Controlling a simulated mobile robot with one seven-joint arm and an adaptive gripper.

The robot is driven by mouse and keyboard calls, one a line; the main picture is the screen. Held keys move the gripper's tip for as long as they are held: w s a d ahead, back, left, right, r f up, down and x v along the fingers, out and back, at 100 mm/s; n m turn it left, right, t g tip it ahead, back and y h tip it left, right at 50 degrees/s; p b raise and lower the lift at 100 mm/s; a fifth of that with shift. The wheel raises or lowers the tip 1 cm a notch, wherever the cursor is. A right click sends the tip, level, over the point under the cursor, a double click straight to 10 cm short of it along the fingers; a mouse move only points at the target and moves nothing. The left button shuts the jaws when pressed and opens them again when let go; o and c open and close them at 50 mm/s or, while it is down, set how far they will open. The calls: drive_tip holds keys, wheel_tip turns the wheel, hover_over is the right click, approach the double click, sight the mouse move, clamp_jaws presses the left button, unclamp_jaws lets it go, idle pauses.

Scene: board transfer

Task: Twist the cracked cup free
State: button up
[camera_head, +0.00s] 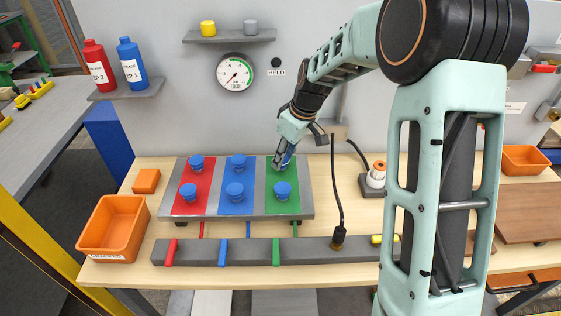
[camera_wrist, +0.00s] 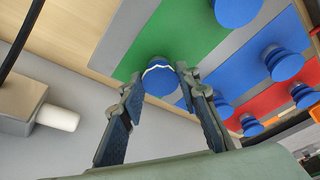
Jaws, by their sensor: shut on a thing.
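The cracked cup (camera_wrist: 160,82) is blue and round, with a pale zigzag crack line across it in the wrist view. It sits at the back end of the green strip (camera_head: 283,178) on the grey board (camera_head: 307,207). My gripper (camera_wrist: 158,76) has one finger on each side of the cup and is shut on it. In the head view, my gripper (camera_head: 283,161) reaches down to the back of the green strip and hides most of the cup. Another blue cup (camera_head: 282,190) without a visible crack sits at the front of the green strip.
More blue cups sit on the red strip (camera_head: 192,178) and the blue strip (camera_head: 238,172). An orange bin (camera_head: 112,228) stands left of the board. A grey rail (camera_head: 190,252) lies in front. A gauge (camera_head: 235,73) hangs beside a "HELD" lamp (camera_head: 276,62), which is dark.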

drive_tip(key=n+g, duration=0.1)
drive_tip(key=n, duration=0.3)
drive_tip(key=shift+w+d+y+p, duration=0.1)
drive_tip(key=shift+w+y+p, duration=0.05)
drive_tip(key=shift+y+p, duration=0.15)
drive_tip(key=shift+n, duration=0.3)
drive_tip(key=shift+w+r+n+g+p, duration=0.15)
drive_tip(key=shift+n+g+p, duration=0.35)
drive_tip(key=shift+n, duration=0.5)
drive_tip(key=o, duration=0.6)
drive_tip(key=shift+n, duration=0.4)
drive_tip(key=o, duration=0.5)
drive_tip(key=shift+o, duration=0.2)
